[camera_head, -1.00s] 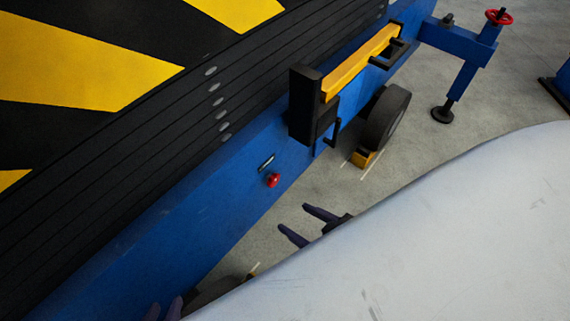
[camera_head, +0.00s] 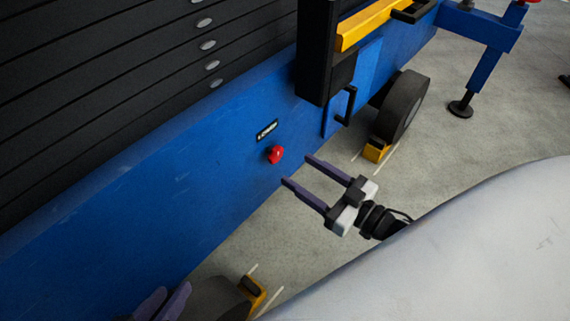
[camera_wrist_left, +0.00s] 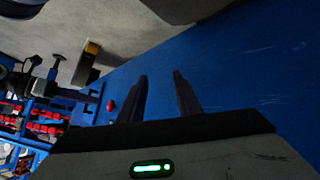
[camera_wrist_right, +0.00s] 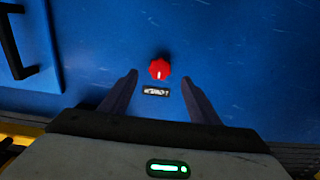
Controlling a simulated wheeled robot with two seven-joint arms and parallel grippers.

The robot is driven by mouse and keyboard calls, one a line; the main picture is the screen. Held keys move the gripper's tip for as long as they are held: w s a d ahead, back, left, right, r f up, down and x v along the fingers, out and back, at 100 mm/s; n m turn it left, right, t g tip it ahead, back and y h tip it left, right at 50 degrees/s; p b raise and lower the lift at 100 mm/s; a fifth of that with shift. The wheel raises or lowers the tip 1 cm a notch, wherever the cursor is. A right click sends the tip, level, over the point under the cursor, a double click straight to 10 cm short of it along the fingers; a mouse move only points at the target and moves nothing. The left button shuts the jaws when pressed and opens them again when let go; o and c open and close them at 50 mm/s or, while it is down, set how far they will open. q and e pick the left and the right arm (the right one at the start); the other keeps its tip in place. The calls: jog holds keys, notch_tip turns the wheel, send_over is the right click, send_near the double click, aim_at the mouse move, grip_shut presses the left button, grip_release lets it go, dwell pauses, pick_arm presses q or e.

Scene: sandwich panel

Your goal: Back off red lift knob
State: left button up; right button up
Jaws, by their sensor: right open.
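The red lift knob (camera_head: 275,154) sits on the side of the blue panel (camera_head: 215,165), just below a small label plate (camera_head: 267,130). My right gripper (camera_head: 298,171) is open and empty, a little to the right of the knob and apart from it. In the right wrist view the knob (camera_wrist_right: 159,69) lies ahead, between and beyond the two open fingers (camera_wrist_right: 160,80). My left gripper (camera_head: 160,304) is at the bottom left of the head view. In the left wrist view its fingers (camera_wrist_left: 160,77) are apart with nothing between them.
A black handle (camera_head: 346,106) and black post (camera_head: 316,50) stand out from the panel right of the knob. A wheel (camera_head: 402,105) with a yellow chock (camera_head: 376,151) and a support leg (camera_head: 475,85) stand further right. Grey floor (camera_head: 440,150) is clear between.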

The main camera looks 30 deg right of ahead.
aim_at(278, 156)
jog(key=b+x, duration=0.1)
jog(key=x, duration=0.4)
jog(key=shift+w+a+f, duration=0.1)
jog(key=shift+w, duration=0.1)
pick_arm(q)
jog(key=shift+w+d+r+t+h+b, duration=0.1)
jog(key=shift+d+r+t+h+b, duration=0.15)
jog(key=shift+r, duration=0.2)
jog(key=shift+w+d+r+t+h+b, duration=0.1)
jog(key=shift+d+r+t+h, duration=0.05)
jog(key=shift+d+r+h, duration=0.2)
pick_arm(e)
jog(key=shift+w+a, duration=0.1)
jog(key=shift+w, duration=0.2)
jog(key=c, duration=1)
jog(key=shift+c, duration=0.2)
pick_arm(q)
jog(key=shift+a, duration=0.1)
